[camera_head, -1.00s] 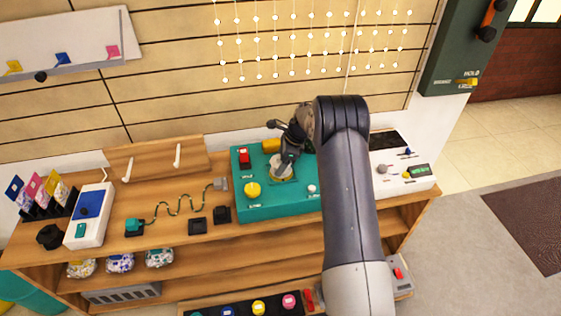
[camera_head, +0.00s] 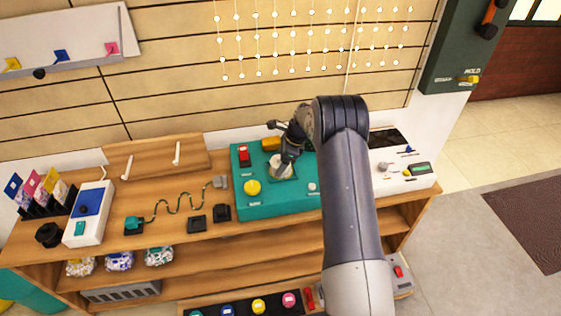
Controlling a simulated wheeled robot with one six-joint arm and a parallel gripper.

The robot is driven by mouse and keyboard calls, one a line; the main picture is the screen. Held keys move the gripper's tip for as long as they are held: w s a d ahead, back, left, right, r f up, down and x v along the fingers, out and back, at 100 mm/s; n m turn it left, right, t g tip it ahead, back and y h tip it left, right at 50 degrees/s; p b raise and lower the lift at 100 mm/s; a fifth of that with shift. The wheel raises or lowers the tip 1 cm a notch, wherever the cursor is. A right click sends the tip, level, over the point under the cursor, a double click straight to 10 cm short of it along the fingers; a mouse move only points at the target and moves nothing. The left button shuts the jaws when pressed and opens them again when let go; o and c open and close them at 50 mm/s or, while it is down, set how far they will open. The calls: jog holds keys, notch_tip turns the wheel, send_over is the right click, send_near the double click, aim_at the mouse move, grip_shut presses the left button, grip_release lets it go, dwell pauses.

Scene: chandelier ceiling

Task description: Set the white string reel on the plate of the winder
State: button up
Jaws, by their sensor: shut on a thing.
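The white string reel (camera_head: 280,166) is at the top of the teal winder (camera_head: 268,204), over its plate area. My gripper (camera_head: 286,158) reaches it from above right and is shut on it. The reel hides most of the plate, so I cannot tell whether it touches the plate or hangs just above it. My arm covers the right part of the winder. The winder's red switch (camera_head: 244,158) and yellow knob (camera_head: 253,187) show left of the reel.
A white device with a green display (camera_head: 419,169) stands right of my arm. A white box with a blue panel (camera_head: 88,212) stands farther left. Strung white beads (camera_head: 270,55) hang behind.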

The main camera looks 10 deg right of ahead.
jog(key=o, duration=1.1)
jog(key=shift+c, duration=1.4)
jog(key=shift+r+p, duration=2.9)
jog(key=shift+r, duration=1.55)
